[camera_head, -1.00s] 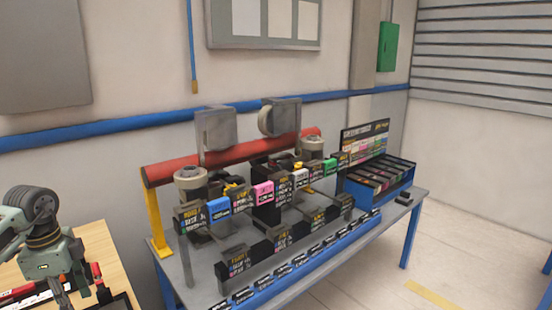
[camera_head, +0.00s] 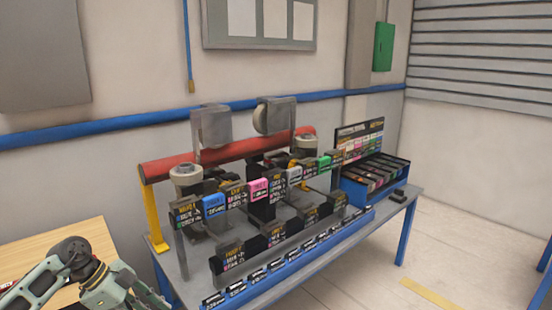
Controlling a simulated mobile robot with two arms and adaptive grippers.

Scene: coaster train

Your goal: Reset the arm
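My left arm (camera_head: 75,262) shows at the bottom left, grey-green with dark joints. It bends over the near end of a wooden table (camera_head: 35,252), and its lower part leaves the picture at the bottom edge. My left gripper is outside the picture, so its fingers and anything in them are hidden. My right arm and gripper do not show.
A grey workbench (camera_head: 172,262) with blue legs stands in the middle. It carries a red roller (camera_head: 165,172), a row of labelled boxes, a blue front rail (camera_head: 262,283) and a blue bin rack (camera_head: 378,180) with a label board. Floor (camera_head: 450,235) at the right is clear.

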